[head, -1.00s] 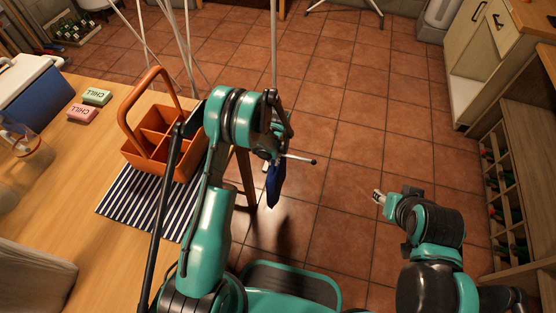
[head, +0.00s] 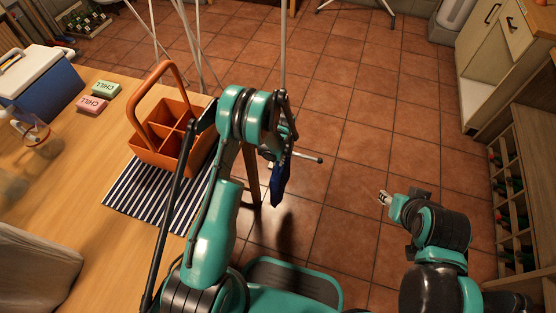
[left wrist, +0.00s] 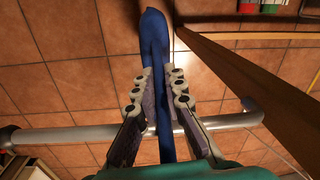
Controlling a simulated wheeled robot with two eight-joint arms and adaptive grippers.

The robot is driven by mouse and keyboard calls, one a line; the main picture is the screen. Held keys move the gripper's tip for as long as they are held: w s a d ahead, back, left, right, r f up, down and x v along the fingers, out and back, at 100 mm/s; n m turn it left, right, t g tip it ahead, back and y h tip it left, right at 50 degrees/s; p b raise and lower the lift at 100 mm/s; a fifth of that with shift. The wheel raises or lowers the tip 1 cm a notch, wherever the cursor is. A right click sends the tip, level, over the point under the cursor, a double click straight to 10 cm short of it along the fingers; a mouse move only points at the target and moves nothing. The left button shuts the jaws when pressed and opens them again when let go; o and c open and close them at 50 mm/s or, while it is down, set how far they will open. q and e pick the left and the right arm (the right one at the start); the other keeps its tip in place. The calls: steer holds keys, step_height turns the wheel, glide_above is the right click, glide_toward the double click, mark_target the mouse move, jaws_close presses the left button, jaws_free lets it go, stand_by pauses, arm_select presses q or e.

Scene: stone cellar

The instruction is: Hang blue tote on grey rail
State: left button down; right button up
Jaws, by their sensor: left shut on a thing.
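The blue tote (head: 281,188) hangs as a narrow dark blue strip below my left gripper (head: 274,154) in the head view, off the table's right edge. In the left wrist view my left gripper (left wrist: 160,76) is shut on the tote (left wrist: 154,32), a blue band running between its fingers. The grey rail (left wrist: 232,121) crosses that view behind the fingers; I cannot tell whether the tote touches it. In the head view a short piece of rail (head: 306,157) shows right of the gripper. My right gripper (head: 384,198) is small and held away over the floor; its opening is unclear.
The wooden table (head: 55,190) on the left holds an orange caddy (head: 154,157), a striped cloth (head: 140,197), pink and green chill blocks (head: 92,105) and a blue-white cooler (head: 50,90). A bottle rack (head: 515,185) stands right. Tiled floor (head: 360,130) between is clear.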

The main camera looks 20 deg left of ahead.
arm_select(q)
steer(key=c, duration=1.5)
jaws_free()
steer(key=shift+c, duration=0.2)
step_height(320, 180, up, 12)
steer(key=d, duration=0.1)
steer(key=s+r+t, duration=0.2)
steer(key=s+r, duration=0.3)
steer(key=r, duration=0.4)
steer(key=s+r+t, duration=0.1)
steer(key=s+r, duration=0.3)
steer(key=r, duration=0.5)
steer(key=s+r+m+t, duration=0.1)
steer(key=s+r+t, duration=0.3)
steer(key=s, duration=0.9)
steer(key=shift+s+m+h, duration=0.3)
steer(key=shift+s+h, duration=0.05)
steer(key=shift+h, duration=0.05)
